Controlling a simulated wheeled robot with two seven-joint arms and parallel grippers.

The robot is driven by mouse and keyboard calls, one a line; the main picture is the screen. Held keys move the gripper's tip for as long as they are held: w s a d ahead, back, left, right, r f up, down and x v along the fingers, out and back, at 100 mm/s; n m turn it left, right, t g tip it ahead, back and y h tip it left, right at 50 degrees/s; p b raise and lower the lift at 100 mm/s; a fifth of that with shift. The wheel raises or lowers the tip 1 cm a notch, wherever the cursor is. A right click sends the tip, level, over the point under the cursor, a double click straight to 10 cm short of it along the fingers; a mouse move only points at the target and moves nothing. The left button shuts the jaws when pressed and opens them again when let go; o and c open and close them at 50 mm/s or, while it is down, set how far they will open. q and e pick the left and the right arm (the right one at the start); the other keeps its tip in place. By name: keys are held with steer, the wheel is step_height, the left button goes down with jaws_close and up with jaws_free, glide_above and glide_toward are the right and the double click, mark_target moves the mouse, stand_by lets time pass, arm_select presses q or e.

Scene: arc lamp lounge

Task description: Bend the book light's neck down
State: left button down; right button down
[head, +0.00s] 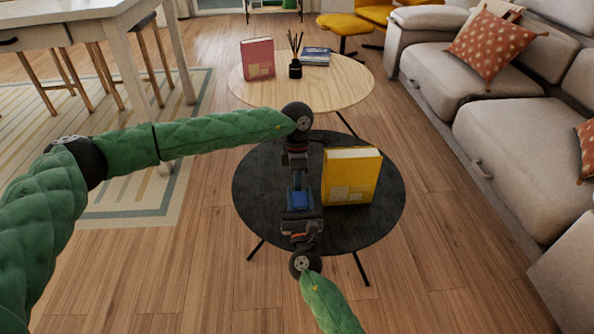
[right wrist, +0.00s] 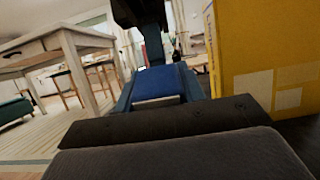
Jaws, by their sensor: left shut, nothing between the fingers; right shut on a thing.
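The book light (head: 300,199) shows as a small blue body on the black round table, left of the yellow book. In the right wrist view its blue body (right wrist: 158,84) is close ahead, with a narrower blue upright part (right wrist: 155,50) behind it. My right gripper (head: 300,212) comes from the near side and is shut on the book light. My left gripper (head: 297,172) is at the far side of the light, shut and empty. A dark shape at the top of the right wrist view may be my left gripper. The light's neck and head are mostly hidden, so their bend is unclear.
The yellow book (head: 351,177) stands upright close to the right of both grippers; it also fills the right of the wrist view (right wrist: 265,50). The black table (head: 258,190) is bare on its left. A wooden table (head: 345,95) behind holds a pink book (head: 257,59) and diffuser (head: 295,69).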

arm_select(q)
steer(key=shift+s+f, duration=0.1)
steer(key=shift+s, duration=0.15)
steer(key=shift+s+f, duration=0.25)
steer(key=shift+s, duration=0.55)
arm_select(e)
steer(key=c, duration=1.1)
jaws_free()
